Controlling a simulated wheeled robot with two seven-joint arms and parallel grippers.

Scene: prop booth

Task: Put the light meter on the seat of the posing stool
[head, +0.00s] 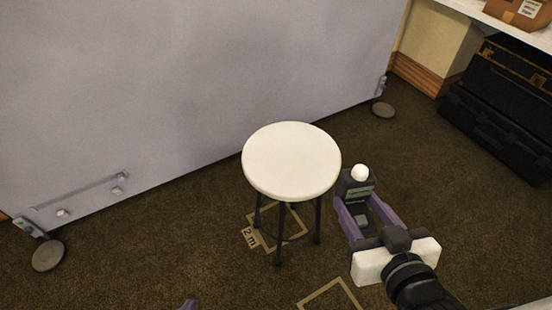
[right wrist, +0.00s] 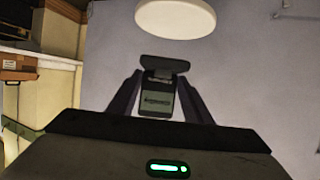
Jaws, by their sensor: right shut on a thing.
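The light meter (head: 357,188) is a small dark device with a white dome on top and a grey-green display. My right gripper (head: 361,207) is shut on it and holds it upright, just right of the stool in the head view. In the right wrist view, the meter (right wrist: 158,98) sits between the two fingers. The posing stool (head: 291,160) has a round white, bare seat and dark legs. Its seat (right wrist: 175,18) also shows at the top of the right wrist view. Only a purple tip of my left gripper (head: 188,305) shows at the bottom edge.
A large grey panel (head: 180,90) on feet with round pads stands behind the stool. Black cases (head: 500,110) lie under a white shelf at the right, with a cardboard box (head: 522,12) on it. Floor tape marks (head: 332,296) lie on open brown carpet.

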